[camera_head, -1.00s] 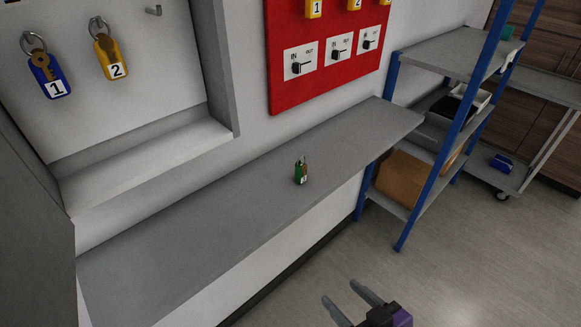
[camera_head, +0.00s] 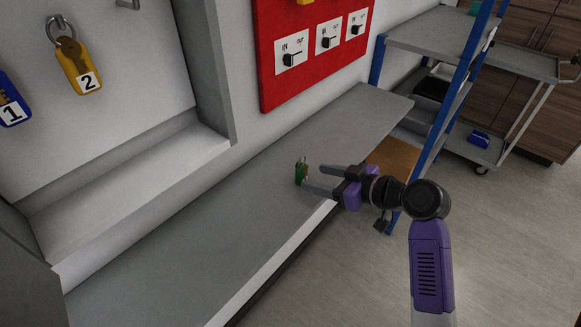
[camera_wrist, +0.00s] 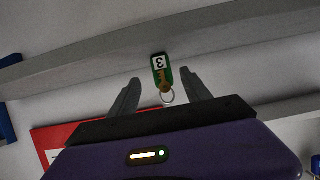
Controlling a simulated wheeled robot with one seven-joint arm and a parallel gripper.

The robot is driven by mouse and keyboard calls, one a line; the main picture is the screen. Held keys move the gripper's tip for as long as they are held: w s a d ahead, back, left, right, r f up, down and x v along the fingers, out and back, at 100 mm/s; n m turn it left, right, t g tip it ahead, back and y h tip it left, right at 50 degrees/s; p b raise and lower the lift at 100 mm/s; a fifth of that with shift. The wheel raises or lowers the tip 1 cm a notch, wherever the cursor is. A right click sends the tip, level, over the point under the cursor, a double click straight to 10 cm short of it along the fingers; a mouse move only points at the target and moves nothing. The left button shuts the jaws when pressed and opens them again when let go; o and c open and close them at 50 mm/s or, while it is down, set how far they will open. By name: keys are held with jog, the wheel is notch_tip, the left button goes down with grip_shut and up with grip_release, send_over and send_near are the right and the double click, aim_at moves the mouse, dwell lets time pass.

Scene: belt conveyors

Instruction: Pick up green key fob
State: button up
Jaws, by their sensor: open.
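The green key fob (camera_head: 301,175) stands on the grey shelf (camera_head: 232,208). In the wrist view the fob (camera_wrist: 158,62) bears the number 3 and has a brass key and a ring. My gripper (camera_head: 305,178) is open, with its two fingers pointing at the fob from the right. In the wrist view the fob shows between and just beyond the fingertips of my gripper (camera_wrist: 166,82). The fingers do not appear closed on it. Whether either finger touches the fob, I cannot tell.
Key fobs 1 (camera_head: 12,100) and 2 (camera_head: 78,68) hang on the left panel. A red board (camera_head: 275,85) with IN/OUT switches is on the wall behind the shelf. A blue-framed rack (camera_head: 428,35) stands to the right. The shelf around the fob is clear.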

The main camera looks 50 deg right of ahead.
jog(key=shift+w, duration=0.4)
jog(key=shift+x, duration=0.85)
jog(key=shift+a+r+p+x, duration=0.15)
jog(key=shift+p+x, duration=0.25)
jog(key=shift+x, duration=0.65)
jog(key=shift+r+p+x, duration=0.1)
jog(key=shift+p+x, duration=0.25)
jog(key=shift+x, duration=0.7)
jog(key=shift+a+r+p+x, duration=0.15)
jog(key=shift+p+x, duration=0.25)
jog(key=shift+x, duration=0.65)
jog(key=shift+w+d, duration=0.1)
grip_shut()
